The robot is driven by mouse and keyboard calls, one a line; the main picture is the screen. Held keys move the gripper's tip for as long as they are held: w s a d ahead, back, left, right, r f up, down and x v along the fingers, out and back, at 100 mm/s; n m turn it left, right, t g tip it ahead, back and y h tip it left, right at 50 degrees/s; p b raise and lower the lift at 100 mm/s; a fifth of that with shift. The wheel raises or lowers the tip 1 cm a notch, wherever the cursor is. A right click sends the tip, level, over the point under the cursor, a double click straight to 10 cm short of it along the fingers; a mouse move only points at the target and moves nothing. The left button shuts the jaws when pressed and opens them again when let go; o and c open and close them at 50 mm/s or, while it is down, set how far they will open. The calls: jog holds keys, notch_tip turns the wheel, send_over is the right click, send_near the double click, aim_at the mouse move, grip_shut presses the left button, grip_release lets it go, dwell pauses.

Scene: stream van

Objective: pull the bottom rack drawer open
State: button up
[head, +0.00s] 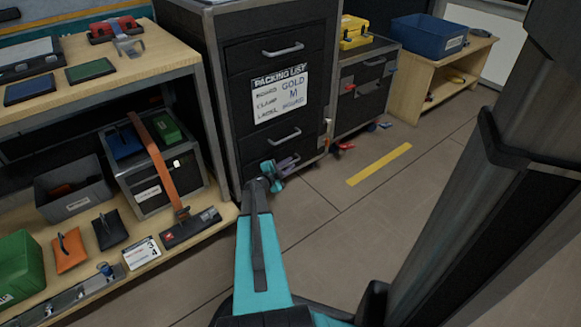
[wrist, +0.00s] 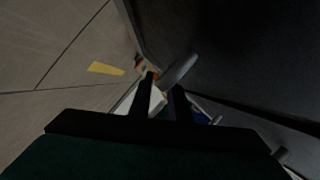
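The dark rack (head: 232,110) stands at the centre of the head view, with grey bar handles on its drawers. My gripper (head: 280,168) is low at the rack's front, by the bottom drawer, and covers much of that drawer's handle. In the wrist view my gripper (wrist: 164,80) has its two dark fingers apart. The grey bottom handle (wrist: 179,70) runs from between the fingertips up and to the right. I see a gap beside the handle, but whether a finger touches it is unclear. The bottom drawer looks flush with the rack.
A wooden shelf (head: 190,62) with bins and tools stands close on the left. A lower cabinet (head: 365,85) with a yellow case (head: 354,32) stands right of the rack. Small red and blue items lie on the floor beside it. Floor before the rack is mostly clear, with yellow tape (head: 380,164).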

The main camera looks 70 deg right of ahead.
jog(key=shift+x, duration=0.85)
